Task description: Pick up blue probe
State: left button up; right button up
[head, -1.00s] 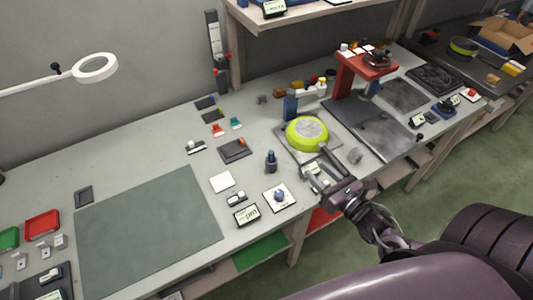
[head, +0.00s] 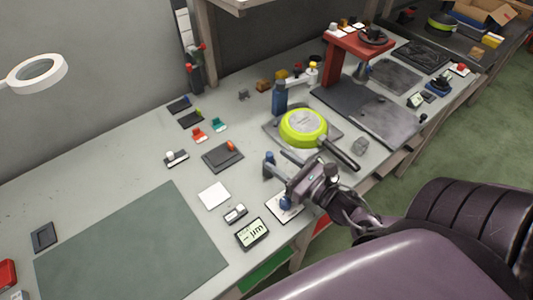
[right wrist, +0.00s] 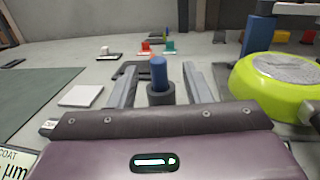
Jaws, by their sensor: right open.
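The blue probe (head: 268,165) stands upright on the bench, left of the green pan. In the right wrist view it is a blue cylinder (right wrist: 158,74) with a dark, thicker lower part. My right gripper (head: 277,164) is open and low over the bench, pointing at the probe. In the right wrist view the probe shows between the two open fingers (right wrist: 160,80), with a gap on each side; I cannot tell how deep it sits between them. My left gripper is not in view.
The green pan (head: 303,127) lies right of the gripper, its handle toward the front. A gauge with display (head: 252,233), a white square (head: 214,195) and a dark tray (head: 222,157) lie to the left.

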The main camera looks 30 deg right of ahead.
aim_at(272, 157)
jog(key=shift+x, duration=0.85)
jog(key=shift+p+x, duration=0.55)
jog(key=shift+x, duration=1.65)
jog(key=shift+a, duration=0.1)
jog(key=shift+c, duration=0.4)
grip_shut()
